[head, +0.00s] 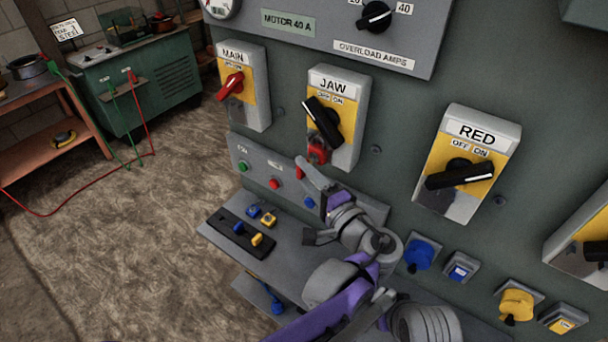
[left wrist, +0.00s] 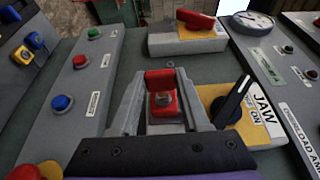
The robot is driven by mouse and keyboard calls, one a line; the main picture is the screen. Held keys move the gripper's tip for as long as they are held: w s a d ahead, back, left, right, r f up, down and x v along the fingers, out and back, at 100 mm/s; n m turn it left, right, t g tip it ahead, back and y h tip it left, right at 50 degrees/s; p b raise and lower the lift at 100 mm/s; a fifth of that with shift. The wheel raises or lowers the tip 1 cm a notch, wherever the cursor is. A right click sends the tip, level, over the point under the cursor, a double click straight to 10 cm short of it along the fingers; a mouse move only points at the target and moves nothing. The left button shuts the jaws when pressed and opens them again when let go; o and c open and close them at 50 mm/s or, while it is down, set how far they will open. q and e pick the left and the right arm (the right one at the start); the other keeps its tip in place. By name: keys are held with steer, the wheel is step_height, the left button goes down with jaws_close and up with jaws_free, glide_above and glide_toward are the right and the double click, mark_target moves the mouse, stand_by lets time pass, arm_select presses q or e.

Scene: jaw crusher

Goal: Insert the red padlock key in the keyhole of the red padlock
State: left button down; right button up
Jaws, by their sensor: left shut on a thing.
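The red padlock (head: 318,152) hangs at the lower left of the JAW switch (head: 337,115). My left gripper (head: 309,170) is right at the padlock, with its fingers pointing up and left. In the left wrist view its fingers close around a red piece (left wrist: 160,78), which I take to be the red padlock key. A red body with a round grey centre (left wrist: 164,100) shows between the fingers there, close against that piece. The fingers hide much of both, so I cannot tell whether the key is in the keyhole. My right gripper is not in view.
The MAIN switch (head: 240,88) with its red handle is left of JAW, and the RED switch (head: 464,165) is to the right. Push buttons (head: 274,183) sit below. A ledge (head: 215,236) with small padlocks (head: 268,219) projects under the panel. Open floor lies left.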

arm_select(q)
steer(key=shift+w+d, duration=0.5)
steer(key=shift+w, duration=0.2)
steer(key=shift+c, duration=1.5)
jaws_free()
steer(key=shift+s+a, duration=0.1)
steer(key=s+a, duration=0.5)
steer(key=s, duration=0.2)
steer(key=shift+p, duration=0.35)
